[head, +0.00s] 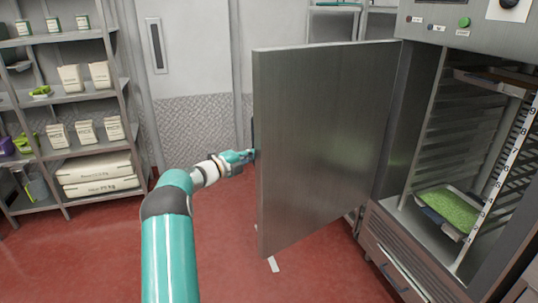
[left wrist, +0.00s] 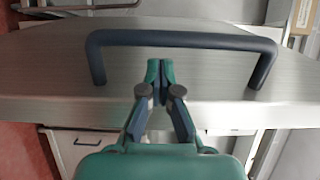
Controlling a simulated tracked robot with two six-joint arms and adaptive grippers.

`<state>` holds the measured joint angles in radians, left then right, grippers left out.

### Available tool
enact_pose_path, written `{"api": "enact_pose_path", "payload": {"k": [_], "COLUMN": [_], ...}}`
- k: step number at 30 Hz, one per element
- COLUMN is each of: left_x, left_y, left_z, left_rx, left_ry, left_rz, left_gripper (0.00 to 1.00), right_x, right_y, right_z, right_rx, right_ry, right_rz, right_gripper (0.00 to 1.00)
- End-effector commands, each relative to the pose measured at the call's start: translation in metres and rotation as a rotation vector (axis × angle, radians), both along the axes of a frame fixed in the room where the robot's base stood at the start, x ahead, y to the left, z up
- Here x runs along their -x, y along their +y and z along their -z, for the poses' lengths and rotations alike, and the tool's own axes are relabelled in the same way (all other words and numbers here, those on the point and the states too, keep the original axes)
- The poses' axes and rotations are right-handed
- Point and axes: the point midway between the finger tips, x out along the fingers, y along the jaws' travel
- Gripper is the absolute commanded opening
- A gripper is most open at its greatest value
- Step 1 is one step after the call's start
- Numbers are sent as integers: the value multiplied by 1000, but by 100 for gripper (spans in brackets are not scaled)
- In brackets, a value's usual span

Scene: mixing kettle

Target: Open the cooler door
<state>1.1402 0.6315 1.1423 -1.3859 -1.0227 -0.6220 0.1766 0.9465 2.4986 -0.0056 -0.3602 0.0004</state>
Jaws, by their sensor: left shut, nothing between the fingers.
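The cooler door (head: 322,140) is a flat steel panel, swung wide open to the left of the cooler (head: 455,150). Its dark bar handle (left wrist: 185,39) shows in the left wrist view on the door's outer face. In the head view the handle is mostly hidden behind the door's free edge. My left gripper (head: 250,155) is at that free edge. In the left wrist view its green fingertips (left wrist: 160,68) are shut and empty, within the handle's span, below the bar and close to the door face. I cannot tell whether they touch it. My right gripper is not in view.
Inside the cooler, a tray of green food (head: 447,209) sits low between the side rails. A shelf rack (head: 75,95) with bags and boxes stands at the left. The red floor (head: 225,255) is mostly clear, with a small white piece (head: 273,264) near the door's bottom.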

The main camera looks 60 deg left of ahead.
Motion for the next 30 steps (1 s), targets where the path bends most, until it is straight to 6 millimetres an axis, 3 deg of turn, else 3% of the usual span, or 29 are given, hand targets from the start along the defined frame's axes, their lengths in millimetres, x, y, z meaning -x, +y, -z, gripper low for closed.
{"api": "enact_pose_path", "payload": {"k": [6,30], "left_x": [18,34], "left_y": [21,36], "left_z": [-1,-1], "left_rx": [0,-1], "left_ry": [0,0], "left_rz": [-16,-16], "left_gripper": [0,0], "right_x": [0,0], "right_y": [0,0], "right_z": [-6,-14], "right_rx": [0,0], "right_ry": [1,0], "right_rz": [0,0], "right_gripper": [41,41]}}
